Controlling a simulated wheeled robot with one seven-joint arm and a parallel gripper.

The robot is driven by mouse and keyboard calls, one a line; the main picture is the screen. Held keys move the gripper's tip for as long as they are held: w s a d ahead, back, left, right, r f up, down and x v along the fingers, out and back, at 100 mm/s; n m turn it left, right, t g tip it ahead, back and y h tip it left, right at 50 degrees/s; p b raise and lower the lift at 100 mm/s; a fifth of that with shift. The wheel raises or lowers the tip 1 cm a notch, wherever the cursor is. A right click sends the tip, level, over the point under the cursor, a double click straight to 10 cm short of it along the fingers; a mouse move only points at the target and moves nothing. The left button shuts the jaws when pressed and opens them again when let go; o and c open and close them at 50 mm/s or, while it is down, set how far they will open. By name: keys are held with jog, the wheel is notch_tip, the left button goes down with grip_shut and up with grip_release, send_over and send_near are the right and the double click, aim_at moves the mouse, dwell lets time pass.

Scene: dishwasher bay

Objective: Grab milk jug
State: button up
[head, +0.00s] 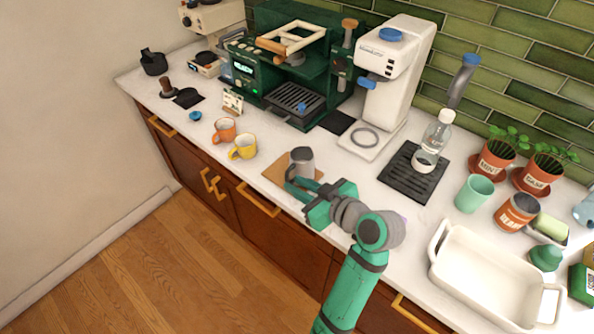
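A grey metal milk jug (302,163) stands upright on a brown board (277,172) near the counter's front edge. My green and dark gripper (302,184) is at the near side of the jug, low by its base. Its two fingers look spread apart, one to the left and one to the right. The near lower part of the jug is partly hidden by the gripper. I cannot tell whether either finger touches the jug.
An orange cup (223,131) and a yellow cup (243,147) stand left of the board. Behind are a green espresso machine (285,70) and a white grinder (391,75). A bottle (436,132) is on a dark drip tray (408,180). A white dish (488,285) lies right.

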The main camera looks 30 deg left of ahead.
aim_at(288, 179)
jog(key=shift+w+f, duration=0.1)
jog(key=shift+w, duration=0.1)
jog(key=x, duration=0.5)
jog(key=shift+a, duration=0.15)
jog(key=shift+w, duration=0.2)
jog(key=shift+c, duration=0.6)
jog(key=shift+s+a, duration=0.15)
jog(key=shift+s, duration=0.1)
grip_shut()
jog(key=shift+w+d+r, duration=0.15)
jog(key=shift+d+r, duration=0.1)
jog(key=shift+d, duration=0.05)
